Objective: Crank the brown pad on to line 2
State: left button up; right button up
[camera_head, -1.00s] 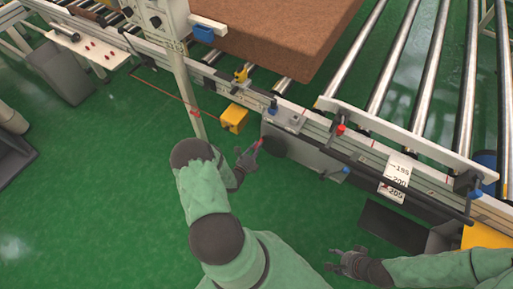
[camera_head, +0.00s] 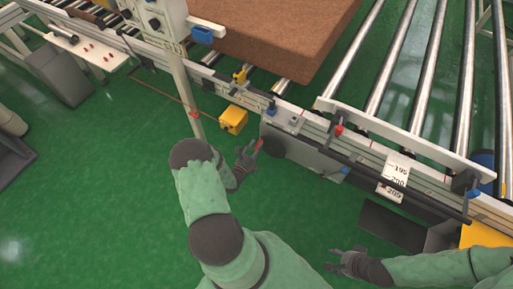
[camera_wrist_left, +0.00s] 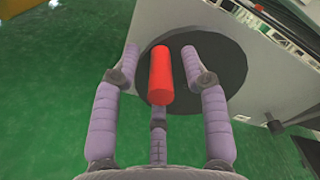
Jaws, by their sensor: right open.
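The brown pad (camera_head: 285,38) lies on the rollers at the top of the head view. Its upper part is out of frame. My left gripper (camera_head: 247,153) is below the pad, beside a crank with a red handle (camera_head: 259,144). In the left wrist view the red handle (camera_wrist_left: 160,76) stands between my spread fingers (camera_wrist_left: 168,60), in front of a dark round disc (camera_wrist_left: 205,62). Gaps show on both sides of the handle. My right gripper (camera_head: 335,259) is open and empty above the green floor, lower right of the crank.
A white scale plate (camera_head: 396,178) reading 195, 200 and 205 is on the conveyor's side rail, right of the crank. Bare steel rollers (camera_head: 425,80) lie right of the pad. A yellow box (camera_head: 233,119) hangs under the rail. A post (camera_head: 180,80) stands on the left.

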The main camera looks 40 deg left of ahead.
pick_arm(q)
jog(key=shift+s+d+f, duration=0.1)
jog(key=shift+s, duration=0.05)
jog(key=v, duration=1.1)
jog(key=shift+s, duration=0.4)
dwell(0.4)
